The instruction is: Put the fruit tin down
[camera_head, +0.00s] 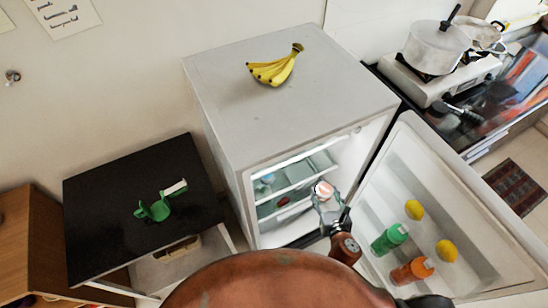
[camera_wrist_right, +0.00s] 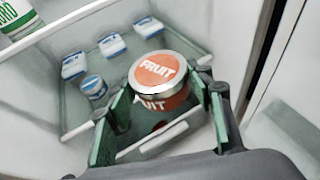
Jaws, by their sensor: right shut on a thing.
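The fruit tin (camera_wrist_right: 158,74) is a short round tin with an orange label reading FRUIT and a silver rim. My right gripper (camera_wrist_right: 161,108) is shut on it, one green-padded finger at each side. The tin appears upright. In the head view, the tin (camera_head: 323,189) and my right gripper (camera_head: 328,201) are at the open front of the white fridge (camera_head: 225,130), by its shelves. Whether the tin touches a shelf cannot be told. My left gripper is not in view.
Several small blue-and-white packs (camera_wrist_right: 112,45) and a small tub (camera_wrist_right: 94,87) stand on the fridge shelf beyond the tin. The open fridge door (camera_head: 372,195) holds bottles and yellow fruit. Bananas (camera_head: 275,70) lie on the fridge top. A black-topped cabinet (camera_head: 105,205) stands left.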

